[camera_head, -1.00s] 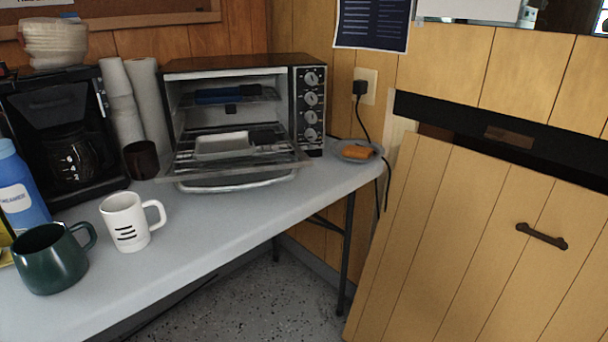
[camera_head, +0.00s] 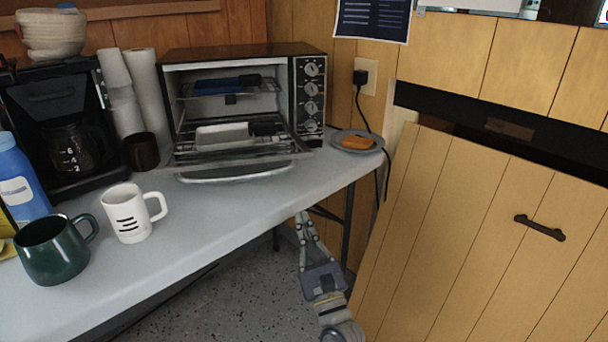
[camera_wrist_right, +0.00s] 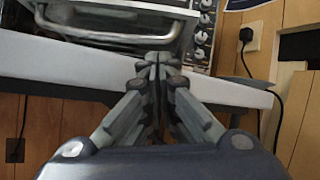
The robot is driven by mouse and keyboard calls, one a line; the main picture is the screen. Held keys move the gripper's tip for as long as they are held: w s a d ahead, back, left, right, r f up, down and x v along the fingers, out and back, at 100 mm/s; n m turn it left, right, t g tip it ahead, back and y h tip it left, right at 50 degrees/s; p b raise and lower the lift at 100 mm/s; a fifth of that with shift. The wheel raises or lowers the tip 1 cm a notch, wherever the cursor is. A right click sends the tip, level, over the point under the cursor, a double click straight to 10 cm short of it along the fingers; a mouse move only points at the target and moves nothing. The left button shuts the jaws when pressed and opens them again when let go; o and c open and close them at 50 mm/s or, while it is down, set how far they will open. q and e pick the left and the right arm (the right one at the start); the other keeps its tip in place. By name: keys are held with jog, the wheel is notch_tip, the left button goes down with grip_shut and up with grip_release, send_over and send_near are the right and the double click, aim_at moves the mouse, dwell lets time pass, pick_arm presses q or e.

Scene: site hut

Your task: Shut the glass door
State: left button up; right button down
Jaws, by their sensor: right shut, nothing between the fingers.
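The toaster oven (camera_head: 245,52) stands at the back of the table with its glass door (camera_head: 238,160) folded down open. The door has a silver handle (camera_head: 236,173) along its front edge. Inside the oven are a rack with a blue item and a light tray (camera_head: 222,134). My right gripper (camera_head: 301,215) is shut and empty, below the table's front edge and to the right of the door. In the right wrist view my shut fingertips (camera_wrist_right: 155,58) point toward the oven, and the door handle (camera_wrist_right: 110,36) shows beyond them to the left. My left gripper is not in view.
The grey table (camera_head: 200,205) holds a white mug (camera_head: 126,212), a green mug (camera_head: 52,252), a dark cup, a coffee maker (camera_head: 60,125) and a blue bottle. A plate (camera_head: 368,149) with an orange-brown item sits right of the oven. A wooden panel (camera_head: 480,235) with a handle stands at right.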

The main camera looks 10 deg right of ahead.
jog(key=w+r+m+h, duration=0.1)
jog(key=w+r, duration=0.1)
jog(key=w+d+r+m+t, duration=0.1)
jog(key=w+r, duration=0.1)
jog(key=w, duration=0.1)
jog(key=w+d+r+m+h, duration=0.1)
jog(key=w+r+m, duration=0.1)
jog(key=w+r, duration=0.1)
jog(key=shift+h, duration=0.3)
jog(key=shift+w+r, duration=0.25)
jog(key=shift+w, duration=0.05)
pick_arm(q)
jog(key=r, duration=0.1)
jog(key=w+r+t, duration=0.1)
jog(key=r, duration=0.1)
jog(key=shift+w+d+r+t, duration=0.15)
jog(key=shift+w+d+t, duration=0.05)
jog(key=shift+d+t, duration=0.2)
pick_arm(e)
jog(key=shift+a+r, duration=0.1)
